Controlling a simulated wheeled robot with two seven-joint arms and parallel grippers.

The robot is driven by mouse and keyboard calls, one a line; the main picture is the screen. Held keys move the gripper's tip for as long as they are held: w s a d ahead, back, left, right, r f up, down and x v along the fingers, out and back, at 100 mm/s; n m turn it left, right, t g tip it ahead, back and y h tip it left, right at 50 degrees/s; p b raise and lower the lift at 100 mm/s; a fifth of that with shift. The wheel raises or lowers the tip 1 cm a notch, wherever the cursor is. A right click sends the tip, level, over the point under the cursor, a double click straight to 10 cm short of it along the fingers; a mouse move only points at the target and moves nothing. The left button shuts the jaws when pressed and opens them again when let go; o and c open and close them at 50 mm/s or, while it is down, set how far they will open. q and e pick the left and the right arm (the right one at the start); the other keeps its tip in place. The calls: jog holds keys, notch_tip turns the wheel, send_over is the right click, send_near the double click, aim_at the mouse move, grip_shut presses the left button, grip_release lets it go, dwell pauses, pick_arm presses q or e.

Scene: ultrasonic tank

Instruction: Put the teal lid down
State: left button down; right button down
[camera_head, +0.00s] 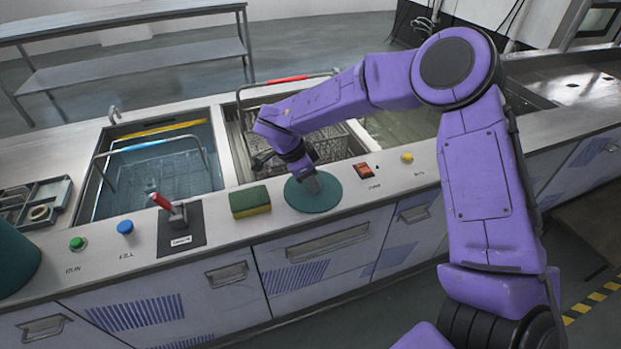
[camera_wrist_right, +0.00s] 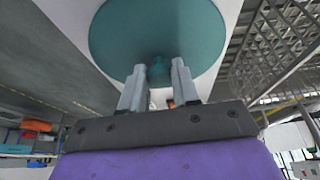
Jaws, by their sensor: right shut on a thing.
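The teal lid (camera_head: 325,200) is a flat round disc at the counter's front strip, right of the green and yellow sponge. It looks level and on or just above the counter; I cannot tell whether it touches. My right gripper (camera_head: 312,184) points down at the lid's middle. In the right wrist view the lid (camera_wrist_right: 158,30) fills the top, with its small knob between the fingertips of the gripper (camera_wrist_right: 157,75), which is shut on it. My left gripper is not in view.
The sponge (camera_head: 250,201) lies close to the lid's left. A red rocker switch (camera_head: 363,170) and yellow button (camera_head: 407,157) are to its right. A red-handled lever (camera_head: 170,208), blue button (camera_head: 125,227) and green button (camera_head: 78,243) stand farther left. Tanks with baskets (camera_head: 155,165) lie behind.

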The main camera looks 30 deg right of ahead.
jog(key=c, duration=0.8)
grip_release()
jog(key=shift+f, duration=0.1)
jog(key=v, duration=1.2)
jog(key=shift+a, duration=0.1)
